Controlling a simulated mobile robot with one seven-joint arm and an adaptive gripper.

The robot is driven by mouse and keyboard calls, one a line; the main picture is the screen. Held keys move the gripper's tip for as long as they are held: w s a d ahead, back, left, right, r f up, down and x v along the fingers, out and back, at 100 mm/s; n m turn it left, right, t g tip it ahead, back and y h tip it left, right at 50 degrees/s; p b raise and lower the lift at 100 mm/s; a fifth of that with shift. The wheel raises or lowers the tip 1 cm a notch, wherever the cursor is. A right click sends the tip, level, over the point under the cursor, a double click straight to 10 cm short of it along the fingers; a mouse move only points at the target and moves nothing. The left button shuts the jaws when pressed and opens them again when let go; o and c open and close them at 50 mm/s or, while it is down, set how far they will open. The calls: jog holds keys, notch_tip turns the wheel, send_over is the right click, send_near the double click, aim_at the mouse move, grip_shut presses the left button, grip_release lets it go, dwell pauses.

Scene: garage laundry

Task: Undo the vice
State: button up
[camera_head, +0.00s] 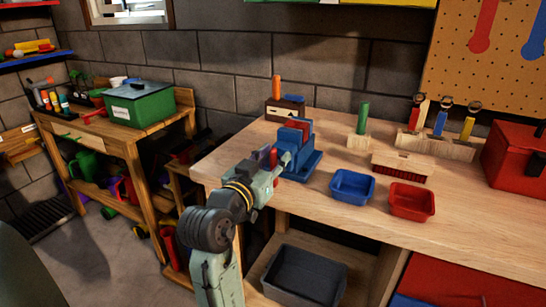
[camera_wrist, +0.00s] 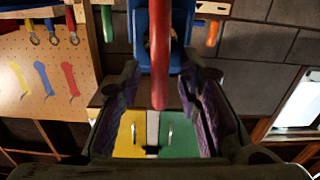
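The blue vice (camera_head: 305,166) is on the left end of the wooden workbench (camera_head: 420,225). Its red handle shows upright in the wrist view (camera_wrist: 159,60), in front of the blue vice body (camera_wrist: 146,52). My gripper (camera_head: 276,168) is at the front of the vice, close to the handle. In the wrist view my gripper (camera_wrist: 158,110) is open, with its two dark, purple-lined fingers spread on either side of the handle. Gaps show between the handle and both fingers, and I see no contact. In the head view the gripper partly hides the front of the vice.
A blue bin (camera_head: 352,186) and a red bin (camera_head: 411,202) stand right of the vice. A brush (camera_head: 402,166), a tool rack (camera_head: 437,145) and a red toolbox (camera_head: 515,155) are farther right. An orange-handled tool (camera_head: 276,88) stands behind the vice. A grey bin (camera_head: 304,277) is below.

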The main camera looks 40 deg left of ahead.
grip_shut()
dwell(0.3)
jog(key=shift+r+n+p, duration=0.15)
jog(key=shift+n+p, duration=0.45)
jog(key=shift+n, duration=0.1)
jog(key=shift+a+n, duration=0.15)
jog(key=shift+n, duration=0.35)
grip_release()
jog(key=shift+f, duration=0.2)
jog(key=shift+s, duration=0.1)
